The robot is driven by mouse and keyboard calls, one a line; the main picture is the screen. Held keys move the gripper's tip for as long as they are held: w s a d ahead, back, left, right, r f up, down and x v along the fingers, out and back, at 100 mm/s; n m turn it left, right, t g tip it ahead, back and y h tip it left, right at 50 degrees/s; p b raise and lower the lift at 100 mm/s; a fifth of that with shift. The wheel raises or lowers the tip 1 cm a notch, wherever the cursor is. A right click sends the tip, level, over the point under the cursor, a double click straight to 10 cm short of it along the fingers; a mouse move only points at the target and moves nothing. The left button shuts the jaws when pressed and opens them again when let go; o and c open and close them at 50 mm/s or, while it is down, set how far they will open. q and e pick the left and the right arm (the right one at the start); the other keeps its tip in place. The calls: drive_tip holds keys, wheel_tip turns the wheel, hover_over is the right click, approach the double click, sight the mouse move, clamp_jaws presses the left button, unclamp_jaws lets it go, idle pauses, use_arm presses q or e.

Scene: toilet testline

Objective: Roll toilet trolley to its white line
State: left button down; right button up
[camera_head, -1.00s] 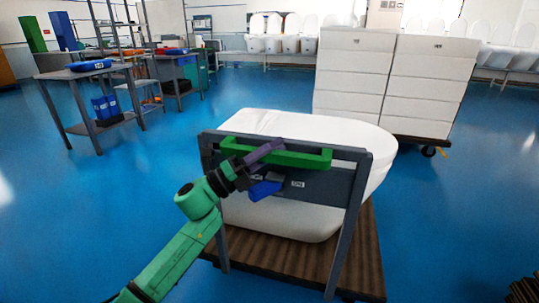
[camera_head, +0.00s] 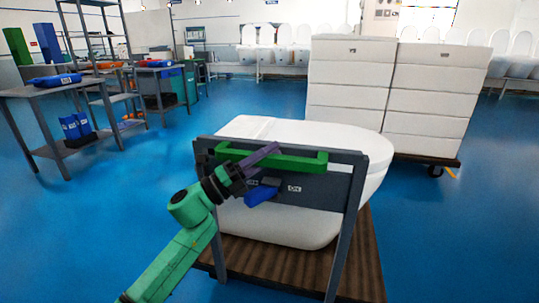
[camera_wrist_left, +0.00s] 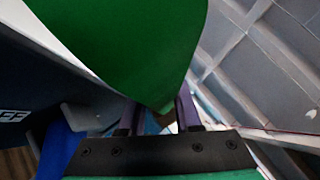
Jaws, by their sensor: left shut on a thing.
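The toilet trolley (camera_head: 345,265) has a brown ribbed deck and a grey upright frame with a green handle bar (camera_head: 285,164). A white toilet (camera_head: 350,140) rests on the deck behind the frame. My left gripper (camera_head: 262,160), with purple fingers, is shut on the left part of the green handle. In the left wrist view the handle (camera_wrist_left: 130,35) fills the top, with the fingers (camera_wrist_left: 158,115) at either side of it. A blue piece (camera_head: 261,192) sits on the frame's panel below. I see no white line on the floor. My right gripper is out of view.
A wheeled stack of white boxes (camera_head: 385,95) stands just beyond the toilet on the right. Grey tables (camera_head: 40,90) with blue trays and bins stand at the left. More toilets line the back wall. Blue floor (camera_head: 120,220) is clear on the left and right.

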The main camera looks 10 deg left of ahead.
use_arm(q)
drive_tip(key=shift+w+d+f, duration=0.15)
drive_tip(key=shift+w+f, duration=0.1)
drive_tip(key=shift+f, duration=0.5)
drive_tip(key=c, duration=0.7)
unclamp_jaws()
drive_tip(key=shift+o, duration=0.5)
drive_tip(key=shift+r+y, duration=0.1)
drive_tip(key=shift+y, duration=0.2)
drive_tip(key=shift+a, duration=0.25)
